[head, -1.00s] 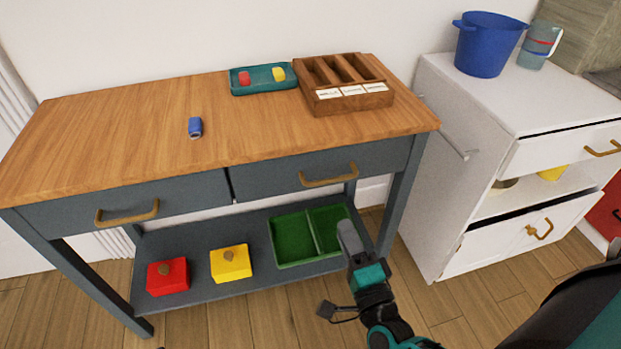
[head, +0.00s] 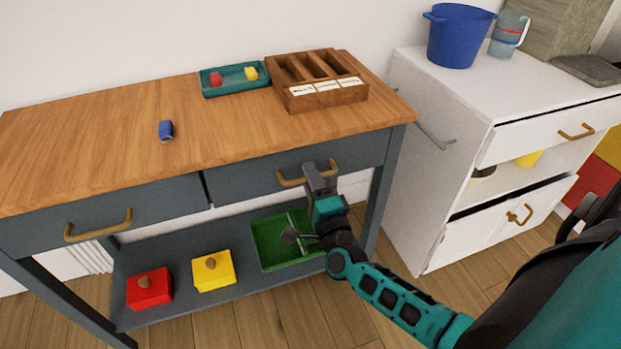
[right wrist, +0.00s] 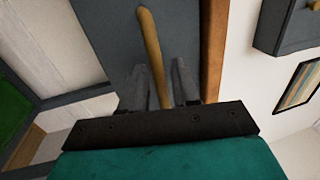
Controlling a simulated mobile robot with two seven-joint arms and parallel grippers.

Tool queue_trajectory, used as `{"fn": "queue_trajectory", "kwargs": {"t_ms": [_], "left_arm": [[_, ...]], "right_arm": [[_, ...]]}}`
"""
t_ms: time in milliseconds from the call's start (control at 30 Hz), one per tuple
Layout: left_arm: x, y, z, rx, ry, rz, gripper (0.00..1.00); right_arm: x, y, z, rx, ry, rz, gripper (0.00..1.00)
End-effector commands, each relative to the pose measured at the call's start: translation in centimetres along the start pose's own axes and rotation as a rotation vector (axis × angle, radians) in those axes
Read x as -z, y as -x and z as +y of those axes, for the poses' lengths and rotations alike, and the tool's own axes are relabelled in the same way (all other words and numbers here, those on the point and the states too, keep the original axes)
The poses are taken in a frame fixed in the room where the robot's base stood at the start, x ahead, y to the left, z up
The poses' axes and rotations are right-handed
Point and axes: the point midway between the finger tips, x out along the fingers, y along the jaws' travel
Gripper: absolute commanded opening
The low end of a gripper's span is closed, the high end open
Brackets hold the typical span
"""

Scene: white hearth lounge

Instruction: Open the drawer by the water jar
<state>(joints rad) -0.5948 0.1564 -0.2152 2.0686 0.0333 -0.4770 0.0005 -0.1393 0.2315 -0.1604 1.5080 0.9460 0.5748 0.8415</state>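A clear jar with red and blue bands (head: 509,36) stands on the white cabinet (head: 440,80) at the right in the head view. The cabinet's upper drawer (head: 545,133), with a brass handle (head: 576,132), is below the jar. My right gripper (head: 318,172) is at the brass handle (head: 289,182) of the wooden-topped table's right drawer (head: 245,184). In the right wrist view, this handle (right wrist: 150,50) runs between the open fingers (right wrist: 158,85), with gaps showing on both sides. That drawer looks closed. My left gripper is not in view.
A blue bucket (head: 458,38) stands beside the jar. The tabletop (head: 100,135) holds a blue can (head: 165,131), a teal tray (head: 222,88) and a wooden organizer (head: 352,92). Red and yellow boxes and a green tray (head: 272,262) are on the lower shelf.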

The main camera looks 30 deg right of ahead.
Motion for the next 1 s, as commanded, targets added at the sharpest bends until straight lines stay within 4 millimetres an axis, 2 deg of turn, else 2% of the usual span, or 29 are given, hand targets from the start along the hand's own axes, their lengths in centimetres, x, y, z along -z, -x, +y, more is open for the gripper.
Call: {"fn": "queue_trajectory", "kwargs": {"t_ms": [333,633,1000], "left_arm": [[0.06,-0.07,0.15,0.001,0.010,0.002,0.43],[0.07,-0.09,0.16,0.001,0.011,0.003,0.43],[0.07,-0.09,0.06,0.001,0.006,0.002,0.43]], "right_arm": [[0.01,-0.36,0.00,-0.001,0.000,0.000,0.29],[0.00,-0.33,0.00,-0.001,0.000,-0.001,0.01],[-0.02,-0.31,0.01,-0.001,0.000,-0.001,0.00]]}}
